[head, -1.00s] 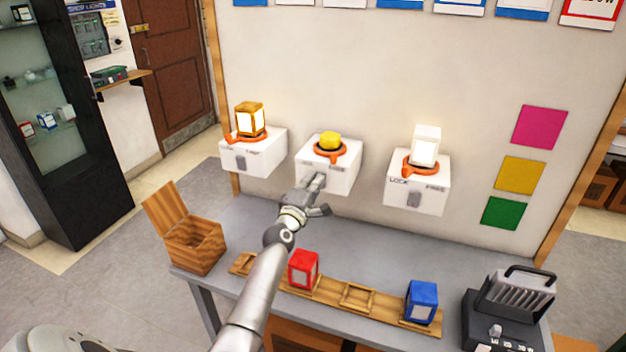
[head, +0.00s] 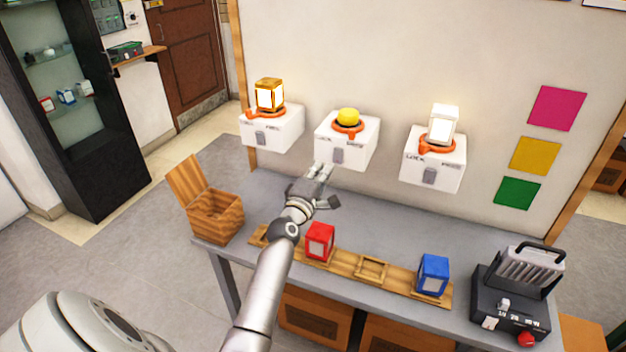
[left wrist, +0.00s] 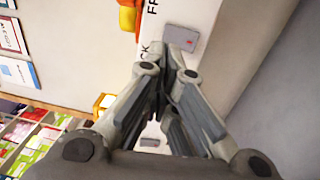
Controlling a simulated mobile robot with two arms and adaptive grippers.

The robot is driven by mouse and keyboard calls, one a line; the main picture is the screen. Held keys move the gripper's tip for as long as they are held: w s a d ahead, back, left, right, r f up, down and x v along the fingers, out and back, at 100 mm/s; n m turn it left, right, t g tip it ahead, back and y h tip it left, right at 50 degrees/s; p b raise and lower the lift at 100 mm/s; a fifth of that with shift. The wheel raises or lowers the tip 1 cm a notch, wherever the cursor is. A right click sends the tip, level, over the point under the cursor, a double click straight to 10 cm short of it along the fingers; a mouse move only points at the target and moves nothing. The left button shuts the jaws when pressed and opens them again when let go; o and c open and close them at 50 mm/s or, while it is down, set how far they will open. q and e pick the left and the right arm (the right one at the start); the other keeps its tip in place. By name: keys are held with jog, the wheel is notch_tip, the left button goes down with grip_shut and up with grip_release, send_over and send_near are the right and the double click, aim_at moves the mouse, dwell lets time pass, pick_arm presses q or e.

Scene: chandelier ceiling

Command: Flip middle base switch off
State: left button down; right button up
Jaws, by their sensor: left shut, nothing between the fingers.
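The middle base (head: 346,142) is a white box on the wall with an orange ring and a yellow knob (head: 348,117) on top. Its grey switch (head: 338,156) is on the front face, and a grey switch plate (left wrist: 180,38) shows in the left wrist view. My left gripper (head: 322,172) is shut and empty, just below and left of that switch in the head view. In the left wrist view its fingertips (left wrist: 170,62) are close beneath the plate; I cannot tell whether they touch. My right gripper is not in view.
The left base (head: 272,130) bears a lit amber lantern, the right base (head: 434,165) a lit white one. Below, the grey table (head: 370,215) holds an open wooden box (head: 215,217), a red lantern (head: 319,242), a blue lantern (head: 433,274) and a black device (head: 512,300).

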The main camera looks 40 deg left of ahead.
pick_arm(q)
jog(key=s+d+r, duration=0.1)
jog(key=s, duration=0.5)
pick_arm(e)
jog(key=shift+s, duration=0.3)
pick_arm(q)
jog(key=shift+d, duration=0.1)
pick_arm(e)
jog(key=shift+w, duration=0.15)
